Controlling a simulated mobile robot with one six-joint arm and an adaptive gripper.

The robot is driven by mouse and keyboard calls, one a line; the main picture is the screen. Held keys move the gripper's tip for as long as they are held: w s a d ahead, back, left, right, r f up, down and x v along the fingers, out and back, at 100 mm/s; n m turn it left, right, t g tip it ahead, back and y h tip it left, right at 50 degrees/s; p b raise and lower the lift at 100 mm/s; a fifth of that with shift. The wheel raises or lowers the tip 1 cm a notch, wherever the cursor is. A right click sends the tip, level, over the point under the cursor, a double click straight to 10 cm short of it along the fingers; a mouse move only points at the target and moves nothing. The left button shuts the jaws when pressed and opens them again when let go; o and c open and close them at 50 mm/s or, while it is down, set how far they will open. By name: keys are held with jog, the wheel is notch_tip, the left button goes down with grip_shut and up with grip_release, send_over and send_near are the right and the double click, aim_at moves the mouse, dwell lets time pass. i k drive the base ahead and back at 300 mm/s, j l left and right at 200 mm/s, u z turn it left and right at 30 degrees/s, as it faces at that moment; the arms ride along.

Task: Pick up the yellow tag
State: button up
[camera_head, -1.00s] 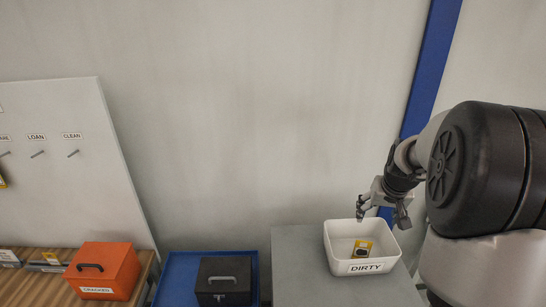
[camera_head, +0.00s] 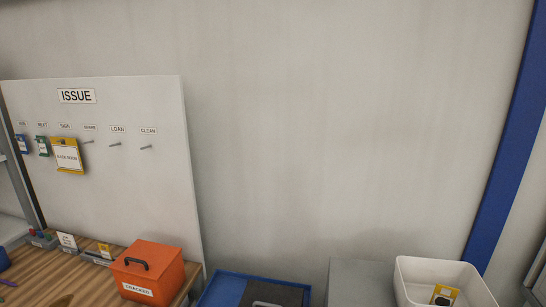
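A yellow tag (camera_head: 67,157) with a white face hangs on the white board headed ISSUE (camera_head: 170,210), at the left, below one of the small labels. A blue tag (camera_head: 21,144) and a green tag (camera_head: 42,146) hang to its left. My gripper is out of view now, so its opening does not show.
An orange box (camera_head: 160,270) marked CRACKED stands on the wooden bench (camera_head: 62,290). A blue tray (camera_head: 222,290) with a dark box is at the bottom middle. A white bin (camera_head: 408,270) on a grey surface (camera_head: 350,285) holds a yellow-and-black item (camera_head: 445,294). Bare pegs show on the board's right.

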aim_at(106, 255)
jog(key=u, duration=1.9)
jog(key=i+j+u, duration=0.15)
jog(key=j, duration=0.25)
jog(key=i+j+u, duration=0.1)
jog(key=j, duration=0.3)
jog(key=i+j+u, duration=0.15)
jog(key=i+j, duration=0.15)
jog(key=i+j+u, duration=0.1)
jog(key=i+j, duration=0.15)
jog(key=j, duration=0.2)
jog(key=i+j+z, duration=0.3)
jog(key=i, duration=0.35)
jog(key=i+j+z, duration=0.25)
jog(key=i, duration=0.35)
jog(key=i+j+z, duration=0.3)
jog(key=i+j, duration=0.15)
jog(key=i+z, duration=0.25)
jog(key=z, duration=0.2)
jog(key=i+j+z, duration=0.15)
jog(key=z, duration=0.35)
jog(key=i+j+z, duration=0.25)
jog(key=z, duration=0.2)
jog(key=i+j+z, duration=0.2)
jog(key=z, duration=0.3)
jog(key=i+j+z, duration=0.1)
jog(key=j+z, duration=0.35)
jog(key=i+j+z, duration=0.4)
jog(key=j, duration=0.2)
jog(key=i, duration=0.05)
